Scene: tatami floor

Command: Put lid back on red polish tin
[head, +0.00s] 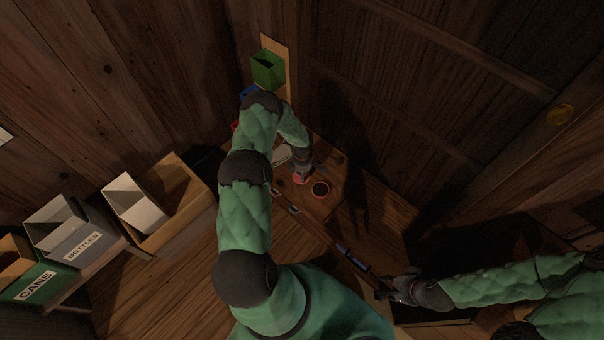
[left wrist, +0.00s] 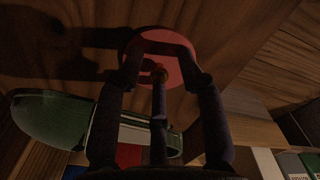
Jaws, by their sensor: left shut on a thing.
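The open red polish tin (head: 320,189) stands on the wooden surface, its dark contents showing inside a red rim. The red lid (head: 300,180) is just left of the tin, at the tips of my left gripper (head: 304,174). In the left wrist view the round red lid (left wrist: 162,50) sits at the fingertips of my left gripper (left wrist: 160,75), which is shut on it. The tin cannot be made out there. My right gripper (head: 392,291) is at the lower right, well away from the tin; its fingers are too dark to read.
A green and pale rounded thing (left wrist: 55,120) lies near the lid. A green box (head: 267,67) stands behind my left arm. Labelled bins, including bottles (head: 82,243) and cans (head: 35,285), stand at left. A dark wooden wall (head: 430,90) rises beyond the surface.

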